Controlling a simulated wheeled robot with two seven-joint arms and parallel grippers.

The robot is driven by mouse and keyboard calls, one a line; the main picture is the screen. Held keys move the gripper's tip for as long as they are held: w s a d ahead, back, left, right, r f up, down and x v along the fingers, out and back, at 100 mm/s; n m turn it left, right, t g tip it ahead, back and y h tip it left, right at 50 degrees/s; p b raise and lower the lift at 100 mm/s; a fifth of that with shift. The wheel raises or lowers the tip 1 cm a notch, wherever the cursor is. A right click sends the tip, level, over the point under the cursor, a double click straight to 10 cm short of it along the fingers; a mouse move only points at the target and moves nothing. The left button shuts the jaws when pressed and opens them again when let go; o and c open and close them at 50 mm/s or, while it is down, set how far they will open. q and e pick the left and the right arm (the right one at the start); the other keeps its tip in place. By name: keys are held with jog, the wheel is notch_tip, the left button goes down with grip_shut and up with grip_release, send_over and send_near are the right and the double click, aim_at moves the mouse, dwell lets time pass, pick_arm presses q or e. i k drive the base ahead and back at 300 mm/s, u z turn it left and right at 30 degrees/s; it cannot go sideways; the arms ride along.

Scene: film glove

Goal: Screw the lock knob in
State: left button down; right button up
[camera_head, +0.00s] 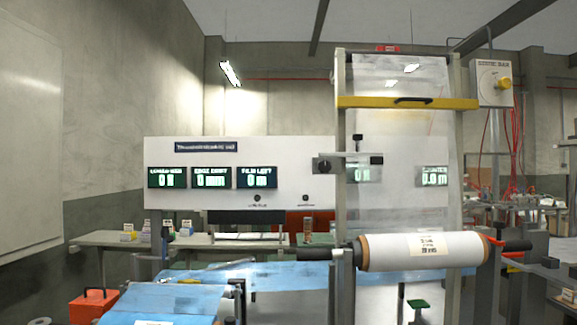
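No lock knob can be picked out for sure. A dark round knob (323,167) sits on a small grey block at the left upright of the film frame, and a bar runs right from it to a small black piece (377,160). Below, a white film roll (422,250) with a printed label lies level across the frame. A black shaft end (515,245) sticks out at its right, with an orange-red part (494,241) beside it. Neither of my grippers shows in this view.
A white panel (240,157) carries several green-lit displays. A yellow bar (408,102) crosses the frame above the roll. Blue film (285,273) runs low across the front. A red toolbox (93,305) stands at lower left. Benches with small boxes line the back.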

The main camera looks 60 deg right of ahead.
aim_at(325, 166)
jog(key=i, duration=1.55)
jog(key=z, duration=2.15)
